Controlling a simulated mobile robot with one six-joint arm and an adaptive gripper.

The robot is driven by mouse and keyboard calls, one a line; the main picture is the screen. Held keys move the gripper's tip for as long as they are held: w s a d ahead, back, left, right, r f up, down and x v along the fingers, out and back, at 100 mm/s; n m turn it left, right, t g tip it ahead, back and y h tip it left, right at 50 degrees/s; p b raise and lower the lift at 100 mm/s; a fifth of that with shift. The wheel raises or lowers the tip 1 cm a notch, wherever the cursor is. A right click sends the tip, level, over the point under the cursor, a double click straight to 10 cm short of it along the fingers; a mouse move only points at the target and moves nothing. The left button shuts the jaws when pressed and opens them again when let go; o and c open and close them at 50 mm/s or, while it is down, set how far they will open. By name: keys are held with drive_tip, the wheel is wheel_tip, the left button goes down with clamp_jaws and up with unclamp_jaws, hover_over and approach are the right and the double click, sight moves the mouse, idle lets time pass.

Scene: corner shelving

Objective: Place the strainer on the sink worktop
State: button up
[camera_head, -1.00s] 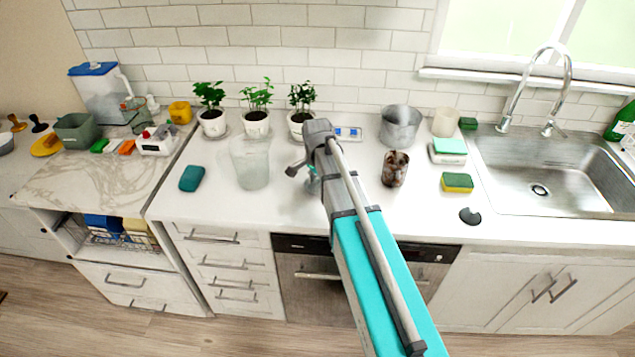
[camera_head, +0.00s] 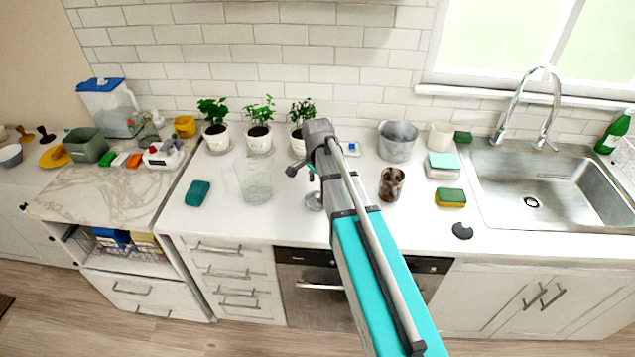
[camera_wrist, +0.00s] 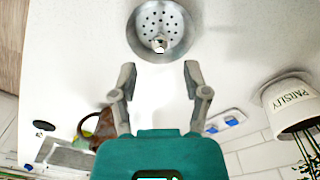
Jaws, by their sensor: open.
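The strainer (camera_wrist: 148,42) is a small round metal cup with a perforated bottom. In the wrist view it lies on the white worktop at the top, just beyond my fingertips. In the head view the strainer (camera_head: 314,201) shows just left of my arm, partly hidden by it. My gripper (camera_wrist: 159,71) is open, its two fingers apart with nothing between them, pointing toward the strainer. In the head view the gripper is mostly hidden by my arm. The sink worktop (camera_head: 340,223) is white and runs to the sink (camera_head: 565,190) at the right.
Around the strainer stand a clear glass container (camera_head: 255,180), a teal sponge (camera_head: 198,193), a brown mottled cup (camera_head: 391,184), a metal pot (camera_head: 397,142) and potted herbs (camera_head: 258,138). A black disc (camera_head: 462,230) lies near the front edge.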

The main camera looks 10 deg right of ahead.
sight(317, 195)
drive_tip(key=shift+r+p, duration=2.3)
drive_tip(key=shift+r, duration=0.35)
drive_tip(key=shift+s, duration=0.1)
drive_tip(key=s+n, duration=1.2)
drive_tip(key=s, duration=0.4)
drive_tip(key=shift+s+n, duration=0.3)
